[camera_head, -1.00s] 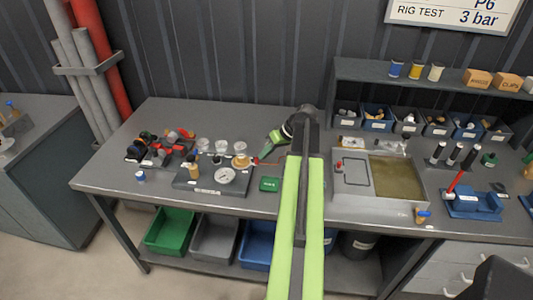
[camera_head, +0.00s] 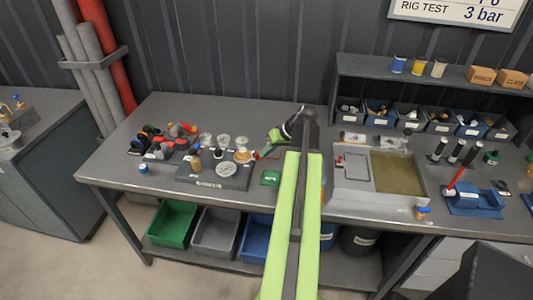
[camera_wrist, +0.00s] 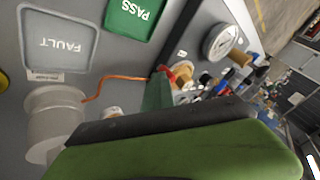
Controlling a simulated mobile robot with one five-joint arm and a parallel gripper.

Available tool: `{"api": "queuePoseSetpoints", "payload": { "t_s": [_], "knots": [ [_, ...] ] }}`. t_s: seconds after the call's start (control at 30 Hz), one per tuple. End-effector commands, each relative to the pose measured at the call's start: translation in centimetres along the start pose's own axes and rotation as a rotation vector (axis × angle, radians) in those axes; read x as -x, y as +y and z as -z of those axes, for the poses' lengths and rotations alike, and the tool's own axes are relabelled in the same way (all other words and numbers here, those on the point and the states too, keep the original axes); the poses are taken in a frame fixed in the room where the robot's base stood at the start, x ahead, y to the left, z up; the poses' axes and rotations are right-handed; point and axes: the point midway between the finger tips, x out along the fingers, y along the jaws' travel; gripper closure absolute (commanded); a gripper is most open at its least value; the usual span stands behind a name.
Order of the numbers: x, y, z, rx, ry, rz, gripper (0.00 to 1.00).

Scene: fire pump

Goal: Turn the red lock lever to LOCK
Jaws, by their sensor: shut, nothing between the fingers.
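A small red part (camera_wrist: 181,72), possibly the lock lever, shows in the wrist view just past my gripper's green tip. Its exact form and any LOCK marking are too small to read. In the head view a tiny red spot (camera_head: 257,155) shows beside the brass-coloured round fitting (camera_head: 243,155) on the grey gauge plate (camera_head: 207,185). My gripper (camera_head: 261,152) is shut and empty, low at the right end of this plate. In the wrist view its tip (camera_wrist: 158,93) appears close to the red part; I cannot tell whether they touch.
A pressure gauge (camera_head: 226,169) and clear cups (camera_head: 222,140) stand near the fitting. An orange wire (camera_wrist: 110,78) runs toward the red part.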

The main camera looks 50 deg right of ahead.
Motion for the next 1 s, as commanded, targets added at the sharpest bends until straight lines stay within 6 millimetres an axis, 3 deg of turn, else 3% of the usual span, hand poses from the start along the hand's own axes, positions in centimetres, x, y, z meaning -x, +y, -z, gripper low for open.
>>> {"api": "queuePoseSetpoints", "payload": {
  "t_s": [0.1, 0.37, 0.47, 0.6, 0.63, 0.7, 0.8, 1.0],
  "knots": [
    [-0.2, 0.2, 1.0, 0.002, 0.008, 0.009, 1.00],
    [-0.1, 0.6, 1.2, 0.001, 0.007, 0.009, 1.00],
    [0.2, 1.6, 1.6, 0.001, 0.007, 0.009, 1.00],
    [1.3, 4.6, 2.5, 0.003, 0.005, 0.006, 1.00],
    [3.4, 4.0, 2.7, 0.000, 0.005, 0.005, 1.00],
    [5.7, 4.0, 2.7, -0.001, 0.006, 0.003, 1.00],
    [8.2, 4.4, 2.8, -0.004, 0.007, 0.001, 1.00],
    [11.1, 4.9, 2.7, -0.003, 0.005, 0.001, 1.00]
  ]
}}
